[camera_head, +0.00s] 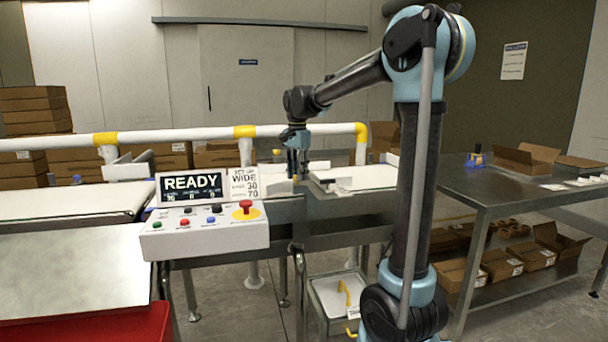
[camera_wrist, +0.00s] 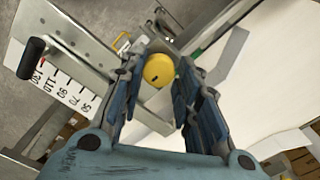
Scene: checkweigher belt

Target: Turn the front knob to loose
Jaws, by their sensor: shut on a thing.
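The front knob (camera_wrist: 158,70) is a round yellow knob with a small dark mark, seen between my fingers in the wrist view. My gripper (camera_wrist: 160,77) points down over it, with blue-grey fingers on both sides of it, and is shut on it. In the head view my gripper (camera_head: 297,178) is at the belt's near edge, and the fingers mostly hide the knob. A printed scale (camera_wrist: 68,90) with numbers lies left of the knob in the wrist view, near a black handle (camera_wrist: 32,56).
A control box (camera_head: 205,230) with buttons and a READY display stands left of my gripper. A white and yellow rail (camera_head: 190,135) runs behind the belt (camera_head: 365,178). A steel table (camera_head: 470,188) with open cartons is at right. A red bin (camera_head: 120,325) is front left.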

